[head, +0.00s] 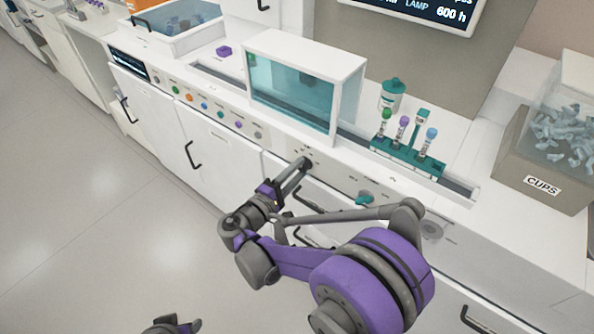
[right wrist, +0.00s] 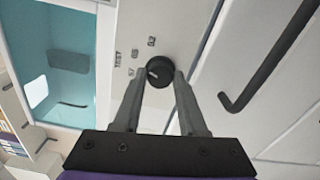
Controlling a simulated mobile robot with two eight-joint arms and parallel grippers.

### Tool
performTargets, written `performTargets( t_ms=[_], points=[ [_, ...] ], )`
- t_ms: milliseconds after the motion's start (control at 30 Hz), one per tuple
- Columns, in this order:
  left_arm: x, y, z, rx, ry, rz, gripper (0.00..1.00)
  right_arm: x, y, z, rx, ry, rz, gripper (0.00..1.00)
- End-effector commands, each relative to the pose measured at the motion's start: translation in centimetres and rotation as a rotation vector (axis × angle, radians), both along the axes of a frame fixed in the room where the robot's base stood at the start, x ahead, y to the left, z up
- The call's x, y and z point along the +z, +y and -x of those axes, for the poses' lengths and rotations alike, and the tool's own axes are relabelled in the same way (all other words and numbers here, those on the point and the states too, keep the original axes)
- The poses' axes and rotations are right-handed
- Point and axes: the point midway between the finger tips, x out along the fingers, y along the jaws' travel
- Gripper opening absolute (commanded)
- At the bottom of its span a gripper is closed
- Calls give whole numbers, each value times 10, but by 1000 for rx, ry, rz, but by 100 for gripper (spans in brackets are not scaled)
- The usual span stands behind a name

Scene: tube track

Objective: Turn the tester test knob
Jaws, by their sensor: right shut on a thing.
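The tester test knob (right wrist: 159,71) is a round black knob with a pale pointer mark, on the white front panel. Small labels, one reading TEST, stand around it in the right wrist view. My right gripper (right wrist: 159,80) is shut on the knob, with one grey fingertip on each side of it.
A teal-windowed box (head: 303,82) stands on the counter above the panel. A green rack (head: 407,158) with capped tubes is to its right.

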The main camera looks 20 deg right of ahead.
Motion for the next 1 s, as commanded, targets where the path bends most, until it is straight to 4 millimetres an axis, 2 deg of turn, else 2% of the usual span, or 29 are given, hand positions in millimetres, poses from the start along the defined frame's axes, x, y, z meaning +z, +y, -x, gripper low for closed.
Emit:
performTargets(
  t_ms=[300,333,467,500,800,1000],
  points=[
    [0,0,0,0,0,0,50,0,0,0,1,0,-2,0],
    [0,0,0,0,0,0,50,0,0,0,1,0,-2,45],
    [0,0,0,0,0,0,50,0,0,0,1,1,-1,68],
    [0,0,0,0,0,0,50,0,0,0,1,0,0,71],
    [0,0,0,0,0,0,50,0,2,1,1,0,0,71],
    [2,0,0,0,-1,0,50,0,23,17,5,0,-1,71]
  ],
)
